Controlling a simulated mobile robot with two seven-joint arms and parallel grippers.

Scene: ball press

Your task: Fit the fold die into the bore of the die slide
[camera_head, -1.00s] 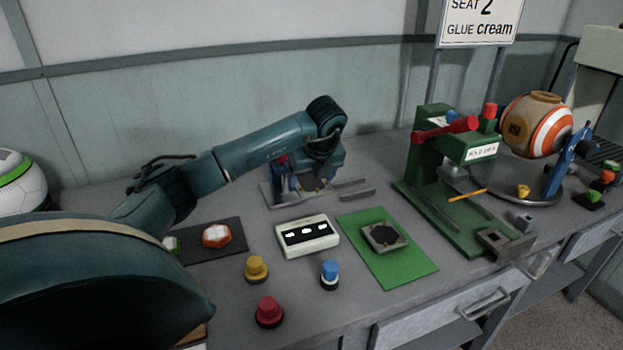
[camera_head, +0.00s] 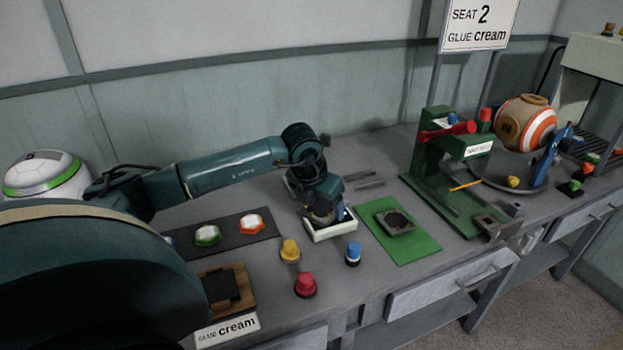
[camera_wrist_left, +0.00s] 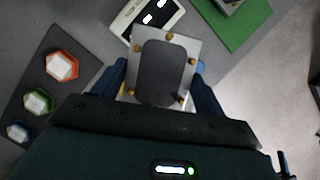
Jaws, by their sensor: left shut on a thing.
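My left gripper (camera_head: 324,208) is shut on a grey plate-like piece with a dark rounded-rectangle face and brass pins, which I take to be the fold die (camera_wrist_left: 165,72). The wrist view shows it between the two blue fingers; in the head view the gripper mostly hides it. The gripper is above the white box. The green press (camera_head: 440,165) stands to the right. At its front end is a grey block with a square opening (camera_head: 489,222), which looks like the die slide; its bore is too small to judge. My right gripper is not in view.
A grey block with a dark top (camera_head: 396,222) lies on a green mat (camera_head: 411,246) between gripper and press. The white box (camera_head: 331,232) is under the gripper. Yellow (camera_head: 290,250), red (camera_head: 305,285) and blue-white (camera_head: 353,254) knobs stand in front. Two metal rails (camera_head: 365,181) lie behind.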

